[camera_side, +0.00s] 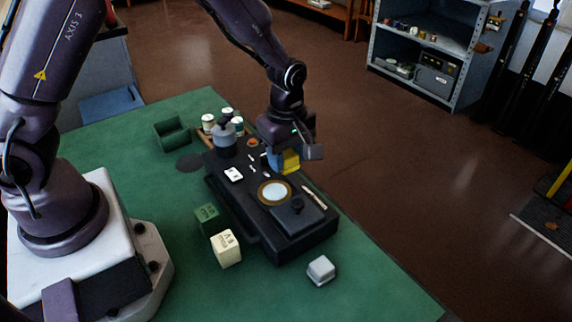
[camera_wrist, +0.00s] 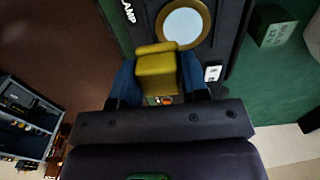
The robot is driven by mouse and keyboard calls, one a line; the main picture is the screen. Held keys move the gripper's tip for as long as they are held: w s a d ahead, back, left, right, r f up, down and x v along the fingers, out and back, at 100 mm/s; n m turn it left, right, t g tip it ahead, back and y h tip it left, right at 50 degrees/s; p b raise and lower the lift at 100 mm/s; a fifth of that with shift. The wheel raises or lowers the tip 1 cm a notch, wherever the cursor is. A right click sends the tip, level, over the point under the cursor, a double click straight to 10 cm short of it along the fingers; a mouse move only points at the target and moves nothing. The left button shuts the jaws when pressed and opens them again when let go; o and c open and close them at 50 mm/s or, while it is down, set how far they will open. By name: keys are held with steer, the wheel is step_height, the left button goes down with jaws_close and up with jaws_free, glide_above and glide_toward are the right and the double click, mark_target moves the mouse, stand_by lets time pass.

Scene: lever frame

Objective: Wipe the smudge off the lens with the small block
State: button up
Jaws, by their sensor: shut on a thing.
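My gripper (camera_side: 282,160) is shut on a small yellow block (camera_side: 291,161) and holds it over the dark lever frame (camera_side: 255,222). The lens (camera_side: 274,192), a pale disc in a brass ring, is set in the frame's top, just in front of the block in the side view. In the wrist view the yellow block (camera_wrist: 157,75) sits between the blue fingers (camera_wrist: 156,88), and its far edge lies near the lens ring (camera_wrist: 183,24). I cannot tell whether the block touches the frame. No smudge can be made out on the lens at this size.
A cream block (camera_side: 226,249), a dark green block (camera_side: 206,217) and a white block (camera_side: 321,270) stand on the green table (camera_side: 180,285). A green open box (camera_side: 172,133) and several small jars (camera_side: 228,121) are at the back. A grey-topped bottle (camera_side: 226,138) stands by the frame's far end.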

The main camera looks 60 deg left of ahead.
steer(key=shift+r, duration=1.5)
